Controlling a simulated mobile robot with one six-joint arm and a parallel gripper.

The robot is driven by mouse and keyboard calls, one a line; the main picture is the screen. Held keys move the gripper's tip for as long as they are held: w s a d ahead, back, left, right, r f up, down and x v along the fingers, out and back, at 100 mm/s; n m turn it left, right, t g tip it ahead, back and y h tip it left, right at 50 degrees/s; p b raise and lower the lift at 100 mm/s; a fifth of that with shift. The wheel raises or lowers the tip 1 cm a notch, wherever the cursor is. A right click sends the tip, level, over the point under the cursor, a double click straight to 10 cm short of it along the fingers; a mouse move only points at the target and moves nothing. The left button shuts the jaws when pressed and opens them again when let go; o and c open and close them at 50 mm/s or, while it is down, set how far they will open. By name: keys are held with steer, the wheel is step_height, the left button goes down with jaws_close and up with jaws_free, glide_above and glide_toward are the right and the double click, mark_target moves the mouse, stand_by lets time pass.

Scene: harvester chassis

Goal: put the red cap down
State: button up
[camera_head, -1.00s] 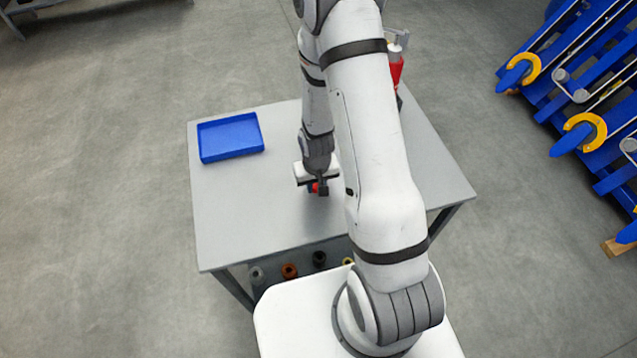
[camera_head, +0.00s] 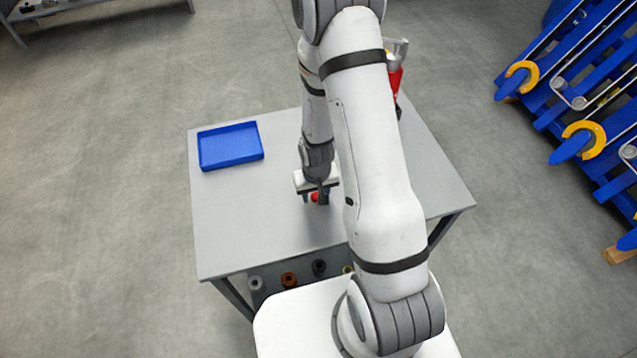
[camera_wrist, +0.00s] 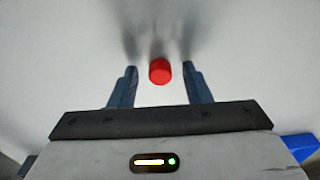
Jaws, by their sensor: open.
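The red cap (camera_wrist: 160,71) stands on the grey table between my gripper's fingertips in the wrist view, with a gap on each side of it. In the head view a small part of the red cap (camera_head: 315,197) shows under my gripper (camera_head: 314,198); my arm hides the rest. My gripper is open, and its two dark fingers (camera_wrist: 160,72) flank the cap without visibly touching it.
A blue tray (camera_head: 230,146) lies at the back left of the grey table (camera_head: 240,215). A red bottle-like thing (camera_head: 394,78) is behind my arm at the table's back right. Several spools (camera_head: 289,280) sit below the front edge.

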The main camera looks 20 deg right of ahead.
steer(key=s+r+t+b, duration=0.1)
steer(key=s+r, duration=0.2)
steer(key=r, duration=0.9)
steer(key=s+r, duration=0.3)
steer(key=r, duration=1)
steer(key=s+r+t, duration=0.1)
steer(key=s+r, duration=0.7)
steer(key=shift+s+d+t, duration=0.2)
steer(key=shift+d+t, duration=0.1)
steer(key=shift+d, duration=0.1)
steer(key=shift+r, duration=0.1)
